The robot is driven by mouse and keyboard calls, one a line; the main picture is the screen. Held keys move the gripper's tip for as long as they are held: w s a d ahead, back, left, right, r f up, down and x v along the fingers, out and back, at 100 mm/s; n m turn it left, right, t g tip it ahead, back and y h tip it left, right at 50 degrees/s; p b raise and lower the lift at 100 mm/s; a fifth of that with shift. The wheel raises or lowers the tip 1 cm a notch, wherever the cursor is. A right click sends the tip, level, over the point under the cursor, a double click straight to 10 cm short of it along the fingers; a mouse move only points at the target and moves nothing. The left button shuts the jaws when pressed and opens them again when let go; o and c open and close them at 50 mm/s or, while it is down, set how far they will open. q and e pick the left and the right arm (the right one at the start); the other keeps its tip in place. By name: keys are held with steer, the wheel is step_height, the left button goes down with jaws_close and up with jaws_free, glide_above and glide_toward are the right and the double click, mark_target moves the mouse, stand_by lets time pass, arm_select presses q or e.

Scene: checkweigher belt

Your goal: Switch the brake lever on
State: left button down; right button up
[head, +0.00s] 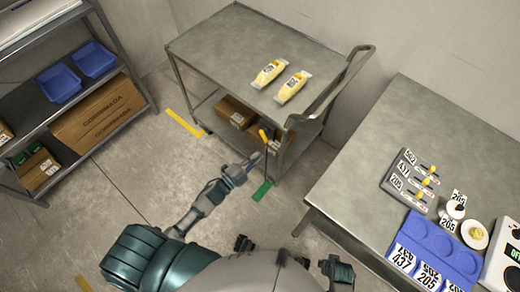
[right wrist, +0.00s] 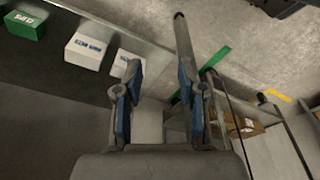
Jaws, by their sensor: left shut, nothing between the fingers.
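The brake lever (head: 263,135) has a yellow grip on a dark rod. It stands by the near right corner of the grey cart (head: 222,48), tilted slightly left at its top. My left gripper (head: 254,161) is shut and empty, just below and left of the yellow grip, close beside the rod; I cannot tell whether they touch. My right gripper (right wrist: 158,88) is open and empty in the right wrist view, its blue-padded fingers apart.
Two yellow packages (head: 268,73) lie on the cart top, with cardboard boxes (head: 235,112) on its lower shelf. A table (head: 415,125) with a switch panel (head: 393,184) and blue tray (head: 440,244) stands at right. A shelf rack (head: 100,147) stands at left. Floor between is clear.

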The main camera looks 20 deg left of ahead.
arm_select(q)
steer(key=w, duration=0.3)
steer(key=w+f+b, duration=0.1)
steer(key=w, duration=0.4)
steer(key=shift+w+d+f, duration=0.3)
steer(key=shift+d, duration=0.05)
arm_select(e)
step_height(320, 180, up, 4)
steer(key=shift+d+r, duration=0.1)
arm_select(q)
steer(key=shift+d, duration=0.1)
